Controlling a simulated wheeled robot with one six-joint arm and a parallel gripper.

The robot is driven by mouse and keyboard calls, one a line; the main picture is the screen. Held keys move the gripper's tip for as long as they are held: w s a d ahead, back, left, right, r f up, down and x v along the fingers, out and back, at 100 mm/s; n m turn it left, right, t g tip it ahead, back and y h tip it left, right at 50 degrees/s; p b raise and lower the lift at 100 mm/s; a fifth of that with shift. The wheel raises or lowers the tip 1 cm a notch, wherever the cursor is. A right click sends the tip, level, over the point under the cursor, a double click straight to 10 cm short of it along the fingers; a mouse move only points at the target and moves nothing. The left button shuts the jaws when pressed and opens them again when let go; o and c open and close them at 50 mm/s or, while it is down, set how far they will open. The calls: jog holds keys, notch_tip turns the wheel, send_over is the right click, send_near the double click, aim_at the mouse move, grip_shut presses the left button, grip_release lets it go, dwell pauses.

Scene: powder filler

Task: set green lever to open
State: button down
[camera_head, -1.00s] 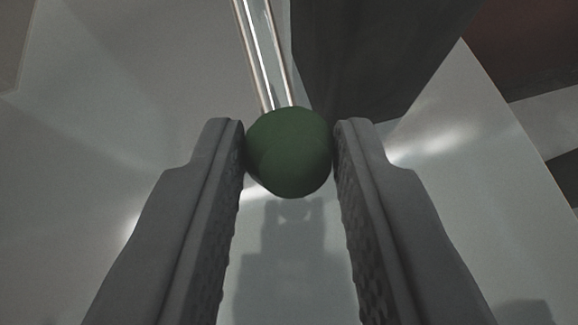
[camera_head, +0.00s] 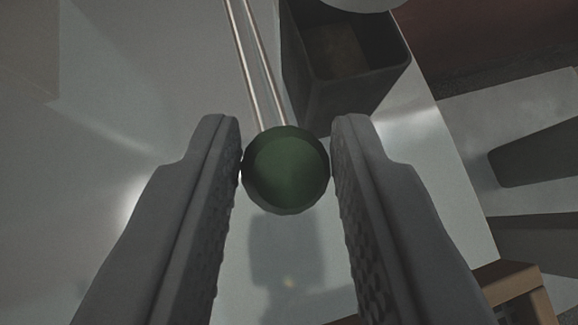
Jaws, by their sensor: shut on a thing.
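The green lever's round knob (camera_head: 286,170) sits between the two fingertips of my gripper (camera_head: 286,168), in the middle of the head camera view. The fingers are shut on the knob, one on each side. The lever's shiny metal rod (camera_head: 253,60) runs from the knob up and slightly left, out of the top of the picture. The rod's far end is out of view.
A dark open-topped box (camera_head: 340,65) stands just right of the rod. A pale metal surface (camera_head: 180,60) with a shadow lies behind the knob. Dark bars (camera_head: 540,155) and a brown wooden piece (camera_head: 515,285) show at the right.

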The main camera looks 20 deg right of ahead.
jog(key=shift+w+r, duration=0.2)
jog(key=shift+r, duration=0.3)
jog(key=shift+w+r, duration=0.2)
jog(key=shift+r, duration=0.3)
jog(key=shift+a, duration=0.1)
jog(key=c, duration=1.1)
grip_release()
jog(key=shift+w+a, duration=0.1)
jog(key=shift+a, duration=0.05)
jog(key=shift+c, duration=0.2)
jog(key=shift+s+r, duration=0.1)
jog(key=shift+s, duration=0.1)
jog(key=v, duration=1.7)
